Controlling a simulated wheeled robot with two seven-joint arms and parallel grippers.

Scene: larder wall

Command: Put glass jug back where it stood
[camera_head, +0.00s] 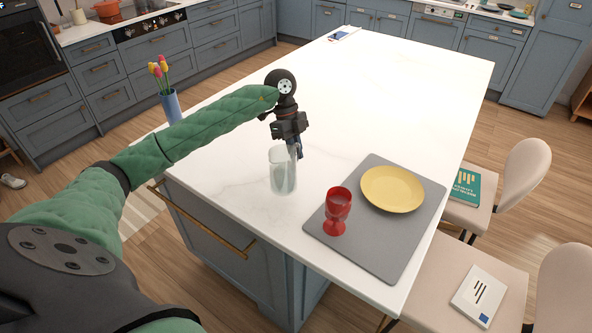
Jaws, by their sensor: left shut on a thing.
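A clear glass jug (282,172) is upright at the near left part of the white island top, close to its front edge. My left gripper (297,148) is at the jug's upper right side, shut on it, with the fingers partly hidden by the wrist and the glass. I cannot tell whether the jug's base touches the island top (390,95). My right gripper is not in view.
A grey mat (328,245) right of the jug holds a red goblet (337,210) and a yellow plate (392,188). A blue vase with tulips (171,105) stands at the left edge. The island's middle and far part are clear, except for a small item (344,33) at the far end.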

